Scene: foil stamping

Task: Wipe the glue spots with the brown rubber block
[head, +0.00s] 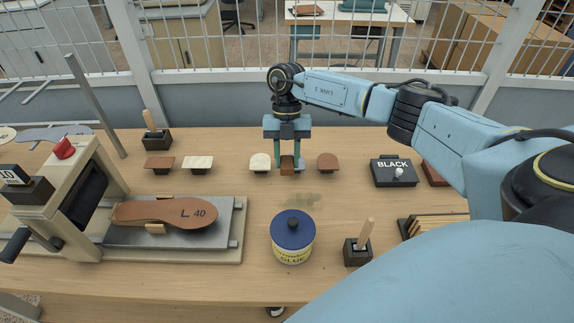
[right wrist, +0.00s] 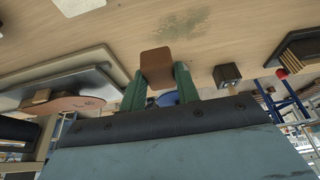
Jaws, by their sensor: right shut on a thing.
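My right gripper (head: 287,168) is shut on the brown rubber block (head: 287,163), which sits between its green fingers. The block also shows in the right wrist view (right wrist: 157,66), held between the fingertips (right wrist: 158,80). The gripper points down at the far middle of the table. I cannot tell whether the block touches the tabletop. The glue spots (head: 297,200) are a dull, greyish smear on the wood, nearer to me than the block and slightly to its right. The smear also shows in the right wrist view (right wrist: 184,23), apart from the block. My left gripper is not in view.
A cream piece (head: 260,162) and a brown piece (head: 328,162) stand close on either side of the gripper. A blue-lidded glue tin (head: 292,238) stands in front of the smear. A press (head: 62,195) with a sole (head: 165,212) is left; a black pad box (head: 394,172) is right.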

